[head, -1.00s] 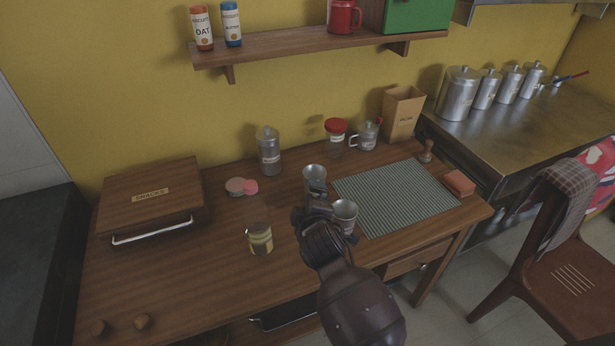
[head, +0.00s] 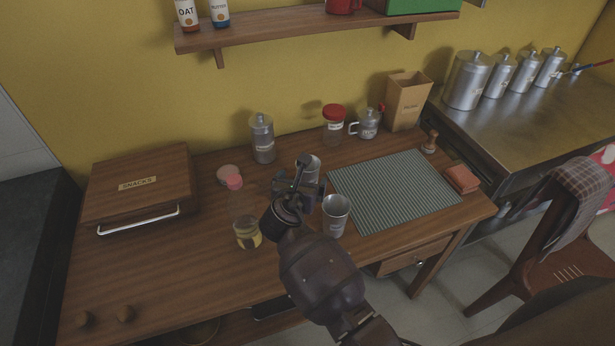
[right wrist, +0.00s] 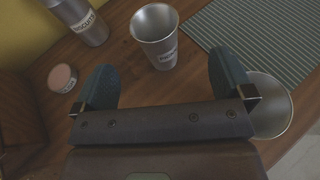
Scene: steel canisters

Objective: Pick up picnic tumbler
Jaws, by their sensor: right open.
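Two steel tumblers stand upright on the wooden desk. The far tumbler (head: 312,168) is partly hidden behind my right gripper in the head view. In the right wrist view this tumbler (right wrist: 154,30) stands ahead, between the finger directions, with a small label that is hard to read but may say picnic. The near tumbler (head: 335,216) stands right of my gripper; in the right wrist view it (right wrist: 272,105) is partly hidden behind the right finger. My right gripper (head: 298,180) is open and empty, above the desk just short of the far tumbler. My left gripper is out of view.
A steel canister (head: 262,140), a red-lidded jar (head: 333,128) and a lidded mug (head: 368,124) stand behind. A ribbed mat (head: 395,190) lies right.

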